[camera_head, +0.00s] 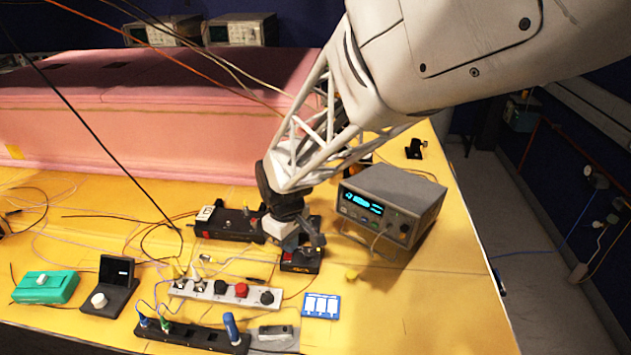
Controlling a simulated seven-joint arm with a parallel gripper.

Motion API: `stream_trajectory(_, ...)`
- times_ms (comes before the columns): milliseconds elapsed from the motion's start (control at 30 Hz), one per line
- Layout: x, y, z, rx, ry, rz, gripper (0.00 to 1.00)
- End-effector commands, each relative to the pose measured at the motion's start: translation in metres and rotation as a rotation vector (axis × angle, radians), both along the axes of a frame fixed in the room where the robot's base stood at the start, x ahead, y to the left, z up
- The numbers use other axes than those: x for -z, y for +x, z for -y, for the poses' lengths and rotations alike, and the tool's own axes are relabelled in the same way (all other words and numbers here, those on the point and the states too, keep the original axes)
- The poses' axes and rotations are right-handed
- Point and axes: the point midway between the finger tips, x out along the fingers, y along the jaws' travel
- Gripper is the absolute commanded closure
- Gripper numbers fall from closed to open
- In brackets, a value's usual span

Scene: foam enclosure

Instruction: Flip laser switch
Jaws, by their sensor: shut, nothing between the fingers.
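My gripper (312,243) is shut and empty, pointing down from the white lattice arm section. It is right over a small black box (300,262) with a red part and yellow marking on its front. I cannot tell whether the fingertips touch this box. The gripper hides part of its top, and no switch lever can be made out there. A longer black box (232,223) with small red parts and knobs lies just left of it. Which of these carries the laser switch is not clear from this view.
A grey instrument (390,212) with a lit cyan display stands close right of the gripper. In front lie a grey knob strip (226,293), a black socket strip (190,336) and a blue-white block (321,305). Cables cross the yellow table (420,300). Pink foam (130,105) stands behind.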

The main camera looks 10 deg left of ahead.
Motion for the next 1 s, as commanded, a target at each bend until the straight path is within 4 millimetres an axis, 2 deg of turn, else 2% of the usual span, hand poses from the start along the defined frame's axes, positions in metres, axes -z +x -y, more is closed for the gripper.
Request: stream_trajectory(1000,-0.058,0.0,0.0,0.0,0.0,0.001,1.0)
